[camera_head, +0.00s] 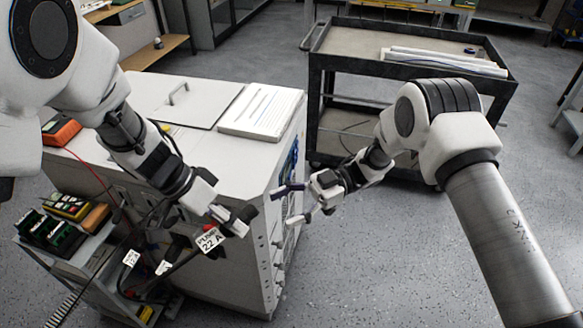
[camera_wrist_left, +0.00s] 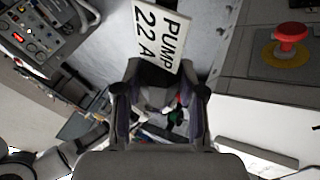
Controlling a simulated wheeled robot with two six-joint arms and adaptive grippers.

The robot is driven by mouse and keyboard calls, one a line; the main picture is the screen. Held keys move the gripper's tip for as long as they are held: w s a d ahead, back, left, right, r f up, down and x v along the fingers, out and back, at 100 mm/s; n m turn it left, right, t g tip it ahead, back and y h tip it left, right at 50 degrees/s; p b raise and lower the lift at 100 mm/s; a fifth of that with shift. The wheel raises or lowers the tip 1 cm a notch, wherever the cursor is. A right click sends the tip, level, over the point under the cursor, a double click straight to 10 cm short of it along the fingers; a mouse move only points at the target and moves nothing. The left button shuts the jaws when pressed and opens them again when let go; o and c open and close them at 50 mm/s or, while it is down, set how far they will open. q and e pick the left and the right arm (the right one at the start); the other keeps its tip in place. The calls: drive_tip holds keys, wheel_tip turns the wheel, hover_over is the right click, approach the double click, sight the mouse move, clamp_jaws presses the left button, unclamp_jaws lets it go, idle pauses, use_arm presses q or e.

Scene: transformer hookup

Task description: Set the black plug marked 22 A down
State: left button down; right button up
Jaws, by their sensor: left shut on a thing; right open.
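My left gripper (camera_head: 242,221) is shut on the black plug, in front of the near side of the white cabinet (camera_head: 215,272). The plug's white tag, reading PUMP 22 A (camera_head: 209,239), hangs beside the fingers. In the left wrist view the black plug (camera_wrist_left: 152,76) sits between the fingertips of the left gripper (camera_wrist_left: 160,92), with the tag (camera_wrist_left: 160,35) beyond it. The plug's body is mostly hidden in the head view. My right gripper (camera_head: 290,205) is open and empty by the cabinet's right side.
Other tagged black cables (camera_head: 162,267) hang left of the plug. A low grey shelf (camera_head: 85,262) with instruments stands at left. A white panel (camera_head: 262,110) lies on the cabinet top. A black cart (camera_head: 335,60) stands behind. A red button (camera_wrist_left: 291,37) shows in the wrist view.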

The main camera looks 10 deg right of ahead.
wheel_tip(320, 180, up, 3)
drive_tip(key=w+d+n+g+h, duration=0.1)
drive_tip(key=n+g+h, duration=0.1)
drive_tip(key=n+h, duration=0.25)
drive_tip(key=n, duration=0.1)
approach(252, 206)
drive_tip(key=x, duration=0.7)
drive_tip(key=f+x, duration=0.1)
drive_tip(key=x, duration=0.3)
drive_tip(key=shift+w, duration=0.3)
clamp_jaws()
use_arm(q)
drive_tip(key=c, duration=0.6)
unclamp_jaws()
